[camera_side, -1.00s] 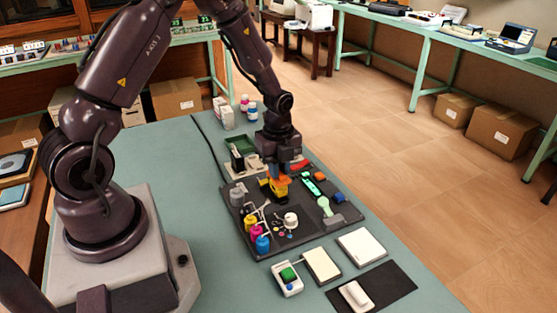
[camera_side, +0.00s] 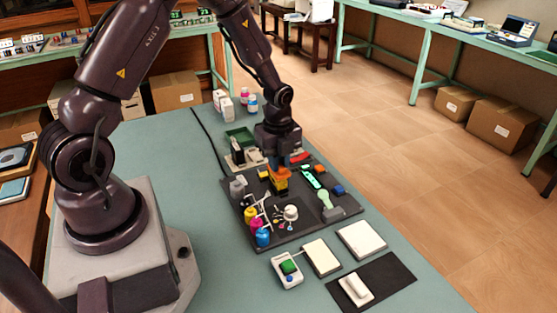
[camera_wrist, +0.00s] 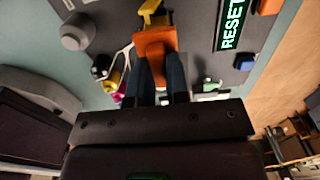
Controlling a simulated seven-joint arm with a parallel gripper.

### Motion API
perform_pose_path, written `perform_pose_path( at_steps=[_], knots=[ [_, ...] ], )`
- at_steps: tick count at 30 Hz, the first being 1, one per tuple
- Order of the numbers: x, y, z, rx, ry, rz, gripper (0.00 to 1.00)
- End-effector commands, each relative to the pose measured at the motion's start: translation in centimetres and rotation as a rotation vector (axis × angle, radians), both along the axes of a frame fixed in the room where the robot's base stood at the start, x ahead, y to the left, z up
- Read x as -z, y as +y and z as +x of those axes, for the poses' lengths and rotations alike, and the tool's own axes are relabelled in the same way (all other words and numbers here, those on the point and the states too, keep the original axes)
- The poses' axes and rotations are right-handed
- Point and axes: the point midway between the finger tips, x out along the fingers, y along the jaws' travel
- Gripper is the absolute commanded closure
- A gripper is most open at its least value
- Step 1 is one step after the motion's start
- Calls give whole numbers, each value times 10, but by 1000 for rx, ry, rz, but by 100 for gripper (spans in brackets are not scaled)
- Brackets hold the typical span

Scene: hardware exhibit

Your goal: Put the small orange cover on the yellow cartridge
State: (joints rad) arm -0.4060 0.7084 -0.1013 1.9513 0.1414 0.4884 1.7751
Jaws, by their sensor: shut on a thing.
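My gripper (camera_side: 278,163) points down over the dark board, its blue fingers shut on the small orange cover (camera_side: 283,173). In the wrist view the cover (camera_wrist: 155,45) sits between my fingertips (camera_wrist: 157,68). The yellow cartridge (camera_side: 280,187) stands on the board directly below the cover in the side view. Part of the cartridge also shows past the cover at the top of the wrist view (camera_wrist: 151,9). The cover hides much of it there. The two look very close; I cannot tell whether they touch or whether the cover is seated.
The dark board (camera_side: 290,240) holds a green-lit RESET sign (camera_wrist: 232,24), a blue block (camera_side: 339,190), another orange piece (camera_side: 321,168) and several coloured bottles (camera_side: 256,226). A green-button box (camera_side: 288,281) and white pads (camera_side: 361,240) lie in front. Bare teal table is at left.

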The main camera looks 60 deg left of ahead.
Motion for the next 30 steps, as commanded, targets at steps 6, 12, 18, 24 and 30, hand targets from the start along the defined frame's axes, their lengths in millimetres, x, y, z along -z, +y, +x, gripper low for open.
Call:
perform_pose_path(
  at_steps=[6,12,18,24,30],
  knots=[
    [0,0,0,0,0,0,100],
    [0,0,0,0,0,0,100],
    [3,0,0,0,1,0,100],
    [5,0,0,0,1,0,100],
    [7,0,0,0,0,0,100]
  ],
)
